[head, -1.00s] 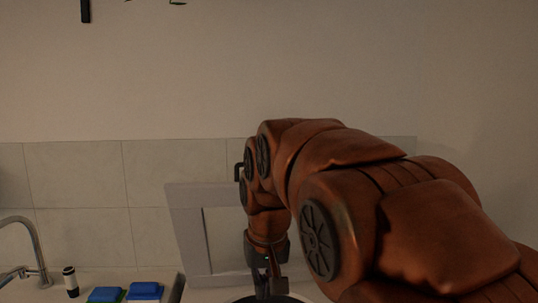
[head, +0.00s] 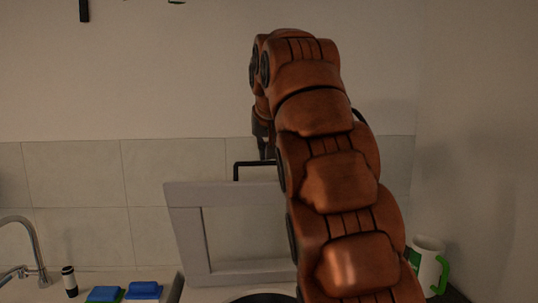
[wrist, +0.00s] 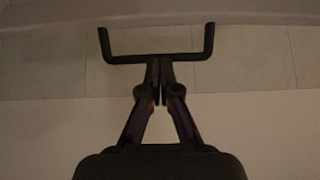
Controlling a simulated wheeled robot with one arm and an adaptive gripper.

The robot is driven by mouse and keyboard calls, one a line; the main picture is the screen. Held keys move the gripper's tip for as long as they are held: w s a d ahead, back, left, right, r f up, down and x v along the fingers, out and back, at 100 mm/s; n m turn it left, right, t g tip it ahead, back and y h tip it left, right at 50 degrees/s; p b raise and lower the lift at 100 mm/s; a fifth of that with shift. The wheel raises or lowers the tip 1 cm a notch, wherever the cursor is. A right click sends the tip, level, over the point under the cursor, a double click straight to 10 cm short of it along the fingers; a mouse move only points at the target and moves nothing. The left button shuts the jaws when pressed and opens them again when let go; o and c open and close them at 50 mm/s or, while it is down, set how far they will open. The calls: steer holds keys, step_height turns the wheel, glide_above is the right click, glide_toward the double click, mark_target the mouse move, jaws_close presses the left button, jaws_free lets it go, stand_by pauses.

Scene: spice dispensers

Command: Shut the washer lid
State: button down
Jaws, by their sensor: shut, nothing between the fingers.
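The washer lid (head: 188,240) is a grey frame with a paler panel. It stands raised, close to upright, in the lower middle of the head view. A black bar handle (head: 237,171) is on its top edge. In the wrist view the handle (wrist: 120,59) lies across the picture at my fingertips. My gripper (head: 266,153) points down at the handle and is shut with nothing in it. Its closed fingers also show in the wrist view (wrist: 160,66). I cannot tell whether they touch the handle. My arm covers the lid's right side.
A dark round rim (head: 262,298) shows below the lid, cut off by the picture edge. A faucet (head: 38,255), a black and white shaker (head: 70,282) and blue sponges (head: 144,289) are at left. A white and green mug (head: 425,264) is at right. The wall is behind the lid.

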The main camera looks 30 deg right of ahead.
step_height(320, 180, up, 6)
steer(key=w+d+t+h, duration=0.1)
steer(key=w+d+t, duration=0.1)
steer(key=d, duration=0.1)
steer(key=shift+w+d+f+b, duration=0.2)
steer(key=shift+w+f, duration=0.45)
steer(key=shift+f, duration=0.75)
steer(key=shift+w+d+f+b, duration=0.1)
steer(key=shift+w+d+f, duration=0.1)
steer(key=shift+w+f, duration=0.85)
steer(key=shift+w+d+f+b, duration=0.1)
steer(key=shift+w+d+f, duration=0.15)
steer(key=shift+f, duration=1.45)
